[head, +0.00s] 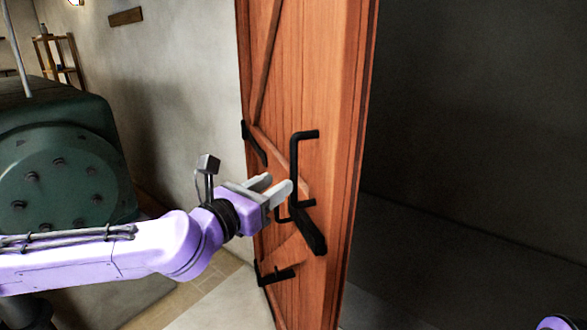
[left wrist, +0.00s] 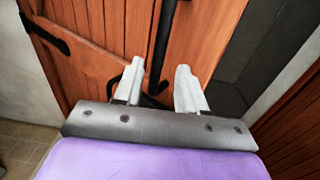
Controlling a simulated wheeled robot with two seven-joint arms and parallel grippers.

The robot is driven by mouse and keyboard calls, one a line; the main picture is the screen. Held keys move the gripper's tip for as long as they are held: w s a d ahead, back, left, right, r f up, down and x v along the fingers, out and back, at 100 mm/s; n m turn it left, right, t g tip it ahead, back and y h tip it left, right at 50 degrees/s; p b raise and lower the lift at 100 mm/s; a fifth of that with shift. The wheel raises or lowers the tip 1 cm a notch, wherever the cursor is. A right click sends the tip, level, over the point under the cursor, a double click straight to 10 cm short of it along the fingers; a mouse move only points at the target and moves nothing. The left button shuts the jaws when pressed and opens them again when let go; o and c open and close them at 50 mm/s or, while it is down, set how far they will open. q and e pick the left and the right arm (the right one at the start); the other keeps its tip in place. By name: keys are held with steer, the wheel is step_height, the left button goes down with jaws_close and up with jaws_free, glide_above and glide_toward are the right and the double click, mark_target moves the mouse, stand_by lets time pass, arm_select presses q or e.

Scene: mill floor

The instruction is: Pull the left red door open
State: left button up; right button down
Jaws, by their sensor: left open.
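The left red door (head: 335,130), of orange-red planks with black iron fittings, stands ajar in the head view, its free edge facing a dark opening on the right. Its black handle (head: 294,160) is an upright bar bent at the top, with a latch piece below. My left gripper (head: 279,188) is open and empty, its pale fingers right at the handle's lower part. In the left wrist view the handle (left wrist: 163,40) runs between the two fingertips (left wrist: 160,80); I cannot tell whether they touch it. My right gripper is out of view.
A dark green round machine (head: 60,165) stands at the left. A pale wall (head: 190,80) and wooden shelf (head: 58,55) are behind. The dark opening (head: 460,130) right of the door looks empty. Another red plank surface (left wrist: 295,135) shows at the wrist view's right.

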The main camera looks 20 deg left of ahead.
mark_target(291, 175)
arm_select(q)
steer(key=p+x, duration=0.1)
steer(key=x, duration=0.6)
steer(key=shift+w+d+f, duration=0.1)
steer(key=shift+w, duration=0.1)
jaws_close()
